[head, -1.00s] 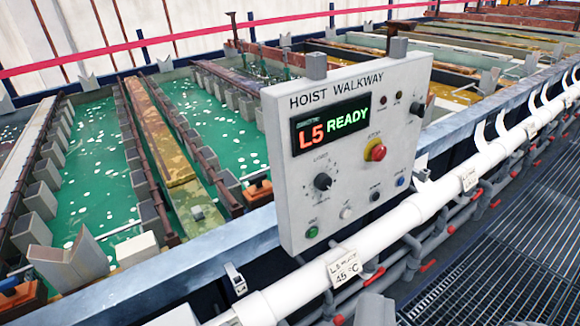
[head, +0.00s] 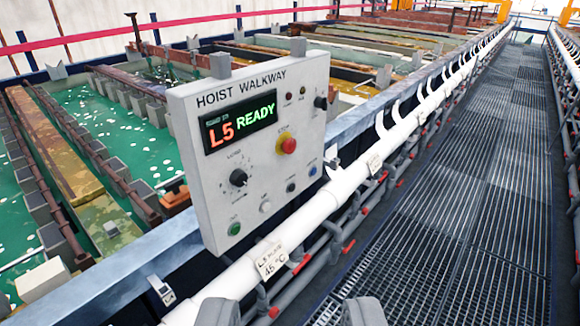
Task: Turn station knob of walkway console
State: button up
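The walkway console (head: 215,215) is a light grey box headed HOIST WALKWAY, standing left of centre in the head view. Its display (head: 240,124) reads L5 READY. A large black knob (head: 238,177) with dial marks sits below the display. A smaller black knob (head: 320,102) is at the upper right of the panel. Their small labels are too blurred to read, so I cannot tell which is the station knob. My gripper (head: 292,312) shows only as two grey fingertips at the bottom edge, wide apart with nothing between them. It is apart from the console.
A red stop button (head: 287,144) and several small buttons share the panel. A white pipe (head: 310,215) with hooks runs along the rail below the console. Green tanks (head: 95,120) lie behind. The grated walkway (head: 460,170) at right is clear.

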aim_at(238, 179)
jog(key=z, duration=0.05)
jog(key=k, duration=0.45)
jog(key=u, duration=0.2)
jog(key=i, duration=0.55)
jog(key=z, duration=0.1)
jog(key=k, duration=0.5)
jog(key=z, duration=0.5)
jog(key=i, duration=1.35)
jog(key=u, duration=0.4)
